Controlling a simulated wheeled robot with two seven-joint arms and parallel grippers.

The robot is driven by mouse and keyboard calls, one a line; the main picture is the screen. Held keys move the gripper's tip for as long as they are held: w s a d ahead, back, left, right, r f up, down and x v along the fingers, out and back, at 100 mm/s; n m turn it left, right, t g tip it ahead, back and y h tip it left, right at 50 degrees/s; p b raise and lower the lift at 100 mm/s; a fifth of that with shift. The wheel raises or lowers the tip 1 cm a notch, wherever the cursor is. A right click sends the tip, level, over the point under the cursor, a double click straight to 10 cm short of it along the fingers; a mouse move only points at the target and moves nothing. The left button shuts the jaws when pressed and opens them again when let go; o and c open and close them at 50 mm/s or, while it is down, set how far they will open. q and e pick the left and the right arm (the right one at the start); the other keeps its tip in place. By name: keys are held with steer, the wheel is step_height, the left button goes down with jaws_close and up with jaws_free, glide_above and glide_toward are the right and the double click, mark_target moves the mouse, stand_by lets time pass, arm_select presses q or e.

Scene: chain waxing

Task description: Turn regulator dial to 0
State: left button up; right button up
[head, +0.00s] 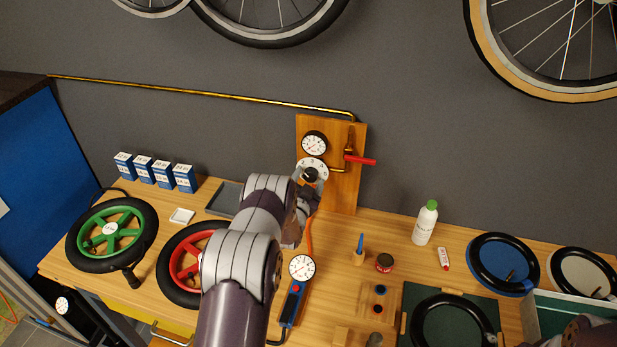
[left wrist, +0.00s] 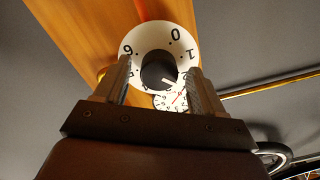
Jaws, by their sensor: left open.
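The regulator dial (head: 311,163) is a white ring with black numbers around a black knob, low on the wooden wall panel. It fills the top middle of the left wrist view (left wrist: 144,40), where 0, 1 and 6 read clearly. The knob (left wrist: 155,74) bears a white pointer mark on the side away from the 0; its exact number is partly hidden. My left gripper (head: 310,182) is at the dial. In the left wrist view its fingers (left wrist: 160,71) are open, one on each side of the knob; I cannot tell whether they touch it. My right gripper is out of view.
A round gauge (head: 314,144) sits above the dial, and a red-handled valve (head: 360,160) is close on its right. A hand gauge (head: 302,267) lies on the bench. A white bottle (head: 424,224) stands to the right. Wheels lie at left.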

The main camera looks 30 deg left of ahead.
arm_select(q)
steer(key=shift+w, duration=0.15)
steer(key=shift+c, duration=0.9)
steer(key=c, duration=0.9)
steer(key=shift+f, duration=0.1)
